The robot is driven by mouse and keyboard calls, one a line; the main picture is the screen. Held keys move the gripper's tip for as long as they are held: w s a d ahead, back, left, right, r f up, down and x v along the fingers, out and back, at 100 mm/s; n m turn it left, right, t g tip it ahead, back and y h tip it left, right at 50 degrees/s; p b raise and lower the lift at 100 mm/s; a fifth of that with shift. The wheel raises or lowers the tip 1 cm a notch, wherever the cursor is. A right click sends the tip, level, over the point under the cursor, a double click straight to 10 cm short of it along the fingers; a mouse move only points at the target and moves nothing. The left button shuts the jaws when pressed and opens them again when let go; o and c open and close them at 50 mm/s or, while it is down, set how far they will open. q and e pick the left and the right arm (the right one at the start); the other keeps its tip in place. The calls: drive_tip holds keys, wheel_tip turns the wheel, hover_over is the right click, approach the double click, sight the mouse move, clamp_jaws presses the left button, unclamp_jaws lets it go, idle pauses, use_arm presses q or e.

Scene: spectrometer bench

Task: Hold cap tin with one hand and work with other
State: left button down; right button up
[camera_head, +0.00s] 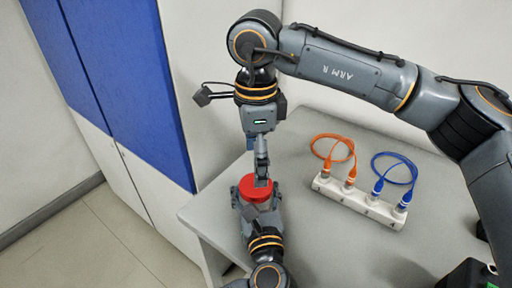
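The cap tin (247,189) shows as a round red top near the left edge of the grey table. My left gripper (256,196), on the arm coming up from the bottom, has its fingers on either side of the tin and appears shut on it. The tin's lower body is hidden behind this gripper. My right gripper (262,180) points straight down from above, with its fingertips at the red top. Its fingers are seen nearly edge-on, so I cannot tell whether they grip anything.
A white connector block (358,201) sits right of the tin, with an orange cable (338,136) and a blue cable (397,154) looped into it. A dark object (463,275) is partly visible at bottom right. The grey table (335,247) is clear in front of the block. A blue-and-white cabinet (130,80) stands at left.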

drive_tip(key=shift+f, duration=2.75)
drive_tip(key=shift+c, duration=0.2)
drive_tip(key=c, duration=1.2)
drive_tip(key=shift+c, duration=0.2)
drive_tip(key=o, duration=1.4)
drive_tip(key=shift+c, duration=0.2)
wheel_tip(320, 180, up, 12)
